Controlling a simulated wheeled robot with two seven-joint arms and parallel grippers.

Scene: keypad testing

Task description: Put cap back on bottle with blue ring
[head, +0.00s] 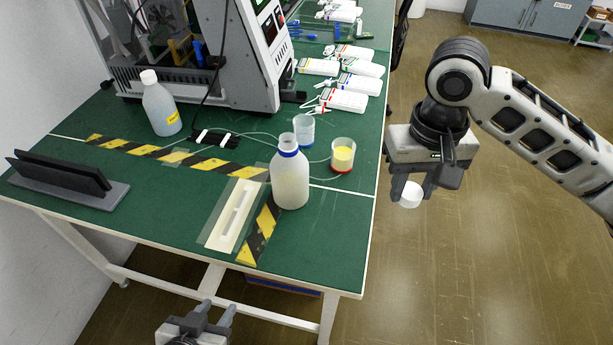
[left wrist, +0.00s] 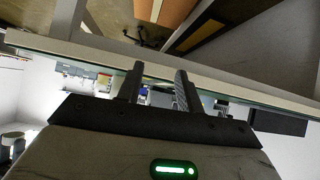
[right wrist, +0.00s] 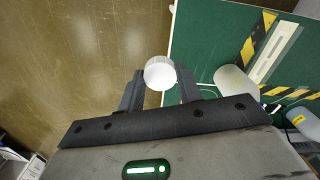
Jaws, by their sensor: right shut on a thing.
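The bottle with the blue ring (head: 290,178) stands upright and uncapped near the front right of the green table. It shows partly in the right wrist view (right wrist: 232,82). My right gripper (head: 411,190) is shut on the white cap (head: 411,195), out over the floor to the right of the table edge. The cap sits between the fingertips in the right wrist view (right wrist: 160,73). My left gripper (head: 217,311) is low in front of the table, below its front edge. Its fingers (left wrist: 158,85) are apart with nothing between them.
A capped bottle with a yellow label (head: 160,105) stands back left. A white strip (head: 234,215) lies left of the bottle. A black stand (head: 62,180) is far left.

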